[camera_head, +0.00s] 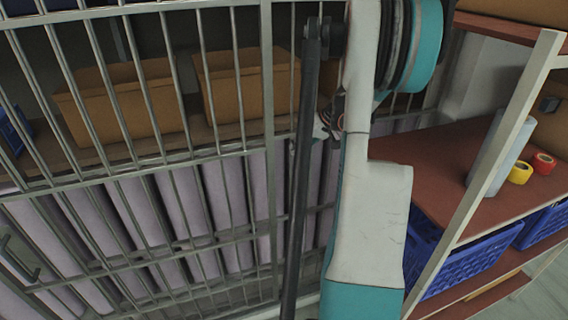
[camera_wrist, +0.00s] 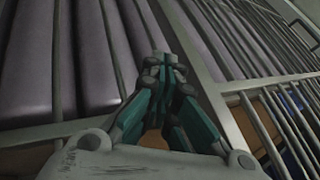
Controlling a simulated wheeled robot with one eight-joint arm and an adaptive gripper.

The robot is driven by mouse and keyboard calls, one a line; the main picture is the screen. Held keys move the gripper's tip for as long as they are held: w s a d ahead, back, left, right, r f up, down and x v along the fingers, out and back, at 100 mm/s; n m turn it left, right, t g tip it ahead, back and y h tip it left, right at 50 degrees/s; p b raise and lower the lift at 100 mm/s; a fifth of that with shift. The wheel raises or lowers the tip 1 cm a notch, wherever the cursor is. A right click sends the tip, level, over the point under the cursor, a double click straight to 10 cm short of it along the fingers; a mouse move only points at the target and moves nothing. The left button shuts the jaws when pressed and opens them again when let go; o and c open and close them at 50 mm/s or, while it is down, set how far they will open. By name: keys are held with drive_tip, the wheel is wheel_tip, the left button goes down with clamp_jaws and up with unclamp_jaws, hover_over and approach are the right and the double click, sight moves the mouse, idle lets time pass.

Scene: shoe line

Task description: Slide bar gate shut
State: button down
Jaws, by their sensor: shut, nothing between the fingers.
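The bar gate (camera_head: 268,130) is a grey metal frame with upright bars. It fills the left and middle of the head view, in front of shelves. A dark handle (camera_head: 18,262) shows at its lower left. In the wrist view, a wide frame rail (camera_wrist: 205,85) runs beside my gripper (camera_wrist: 165,65), with bars on both sides. The gripper's teal fingers are together and empty, close to the bars; I cannot tell whether they touch. In the head view my arm hides the fingers and part of the gate.
Behind the bars are brown bins (camera_head: 125,100) and mauve rolls (camera_head: 150,200). At right, a red-brown shelf (camera_head: 430,165) with a pale post (camera_head: 490,165) holds a light cylinder (camera_head: 500,150), yellow tape (camera_head: 520,172) and red tape (camera_head: 543,163). Blue crates (camera_head: 440,262) sit below.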

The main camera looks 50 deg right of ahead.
drive_tip(key=b+x, duration=0.1)
drive_tip(key=x, duration=0.9)
drive_tip(key=shift+w, duration=0.15)
drive_tip(key=w+a+b, duration=0.1)
drive_tip(key=w+a, duration=1.2)
drive_tip(key=a, duration=0.7)
drive_tip(key=w+a+b, duration=0.2)
drive_tip(key=w+a, duration=1.2)
drive_tip(key=a, duration=0.6)
drive_tip(key=w+a+b, duration=0.1)
drive_tip(key=w+a, duration=1.3)
drive_tip(key=a, duration=0.7)
drive_tip(key=shift+w+r, duration=0.1)
drive_tip(key=shift+r, duration=0.1)
